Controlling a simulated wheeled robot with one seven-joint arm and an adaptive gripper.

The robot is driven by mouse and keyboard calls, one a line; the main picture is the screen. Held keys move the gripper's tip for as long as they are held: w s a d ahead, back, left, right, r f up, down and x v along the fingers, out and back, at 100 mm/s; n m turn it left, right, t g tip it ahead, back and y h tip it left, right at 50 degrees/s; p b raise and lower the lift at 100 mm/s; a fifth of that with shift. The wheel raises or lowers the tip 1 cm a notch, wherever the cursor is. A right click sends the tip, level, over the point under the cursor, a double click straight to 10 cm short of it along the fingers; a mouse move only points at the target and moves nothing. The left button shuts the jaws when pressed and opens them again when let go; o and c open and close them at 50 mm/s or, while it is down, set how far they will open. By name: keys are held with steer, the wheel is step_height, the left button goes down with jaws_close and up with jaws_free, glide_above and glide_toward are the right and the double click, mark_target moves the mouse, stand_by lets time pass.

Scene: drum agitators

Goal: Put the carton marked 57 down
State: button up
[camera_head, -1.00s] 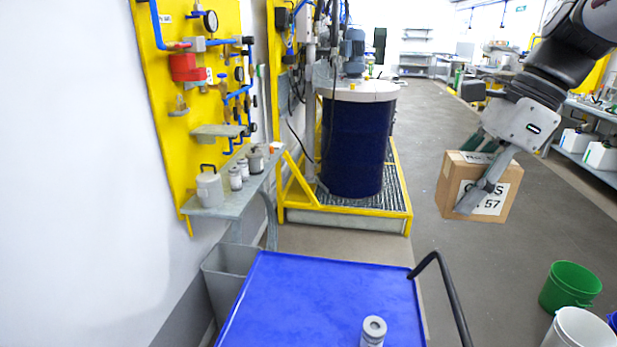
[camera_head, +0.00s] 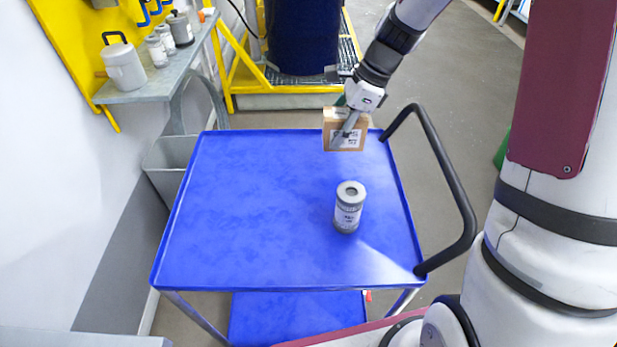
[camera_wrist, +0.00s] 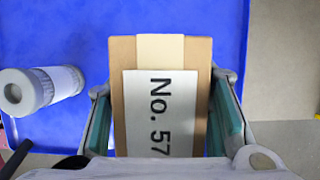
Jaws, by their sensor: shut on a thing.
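The carton marked 57 (camera_head: 345,143) is a small brown box with a white label, at the far right part of the blue cart top (camera_head: 260,200) in the head view. My gripper (camera_head: 350,122) is shut on it, a finger on each side. In the wrist view the carton (camera_wrist: 160,95) lies between my gripper's two fingers (camera_wrist: 165,110), its label reading "No. 57". I cannot tell whether its underside touches the cart top or hangs just above it.
A grey and white can (camera_head: 347,208) stands on the cart, nearer than the carton; it also shows at left in the wrist view (camera_wrist: 40,88). A black handle (camera_head: 447,190) rises along the cart's right side. The cart's left half is clear.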

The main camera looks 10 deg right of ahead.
step_height(320, 180, down, 8)
steer(key=shift+f+b, duration=0.1)
steer(key=shift+b, duration=0.3)
steer(key=shift+f, duration=0.15)
steer(key=o, duration=1.3)
